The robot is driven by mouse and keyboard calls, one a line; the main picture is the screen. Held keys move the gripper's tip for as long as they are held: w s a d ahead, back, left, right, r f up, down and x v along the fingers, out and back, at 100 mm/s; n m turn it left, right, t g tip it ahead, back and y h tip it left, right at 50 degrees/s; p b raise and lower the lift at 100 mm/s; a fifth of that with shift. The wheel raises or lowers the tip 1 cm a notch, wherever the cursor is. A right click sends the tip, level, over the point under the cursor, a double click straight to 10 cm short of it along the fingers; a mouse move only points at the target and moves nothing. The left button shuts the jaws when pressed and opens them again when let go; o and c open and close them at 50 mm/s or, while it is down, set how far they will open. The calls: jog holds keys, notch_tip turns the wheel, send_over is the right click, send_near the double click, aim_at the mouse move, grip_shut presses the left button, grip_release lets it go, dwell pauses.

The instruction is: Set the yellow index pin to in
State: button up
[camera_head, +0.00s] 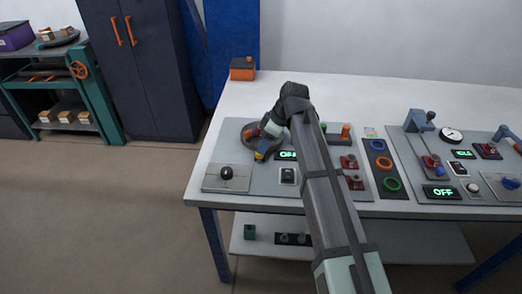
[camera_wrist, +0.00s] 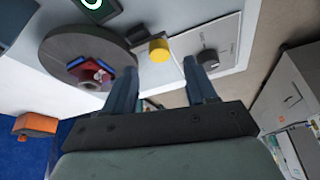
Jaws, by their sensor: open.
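The yellow index pin (camera_wrist: 159,50) shows in the wrist view as a round yellow knob beside a dark block at the rim of a dark round disc (camera_wrist: 88,52). My gripper (camera_wrist: 155,68) is open, with the knob beyond the gap between its two blue-grey fingers and nothing held. In the head view a bit of the yellow pin (camera_head: 259,156) shows just by my fingers, at the left panel, and my gripper partly covers the disc (camera_head: 248,130). I cannot tell how far in the pin sits.
A black knob (camera_head: 226,173) on a light plate lies at the front left of the panel. A rocker switch (camera_head: 288,175) and a lit green display (camera_head: 287,155) lie close to the right. An orange box (camera_head: 242,70) stands at the table's back left corner. My arm hides part of the panel.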

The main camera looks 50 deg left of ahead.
jog(key=shift+x, duration=2.5)
grip_shut()
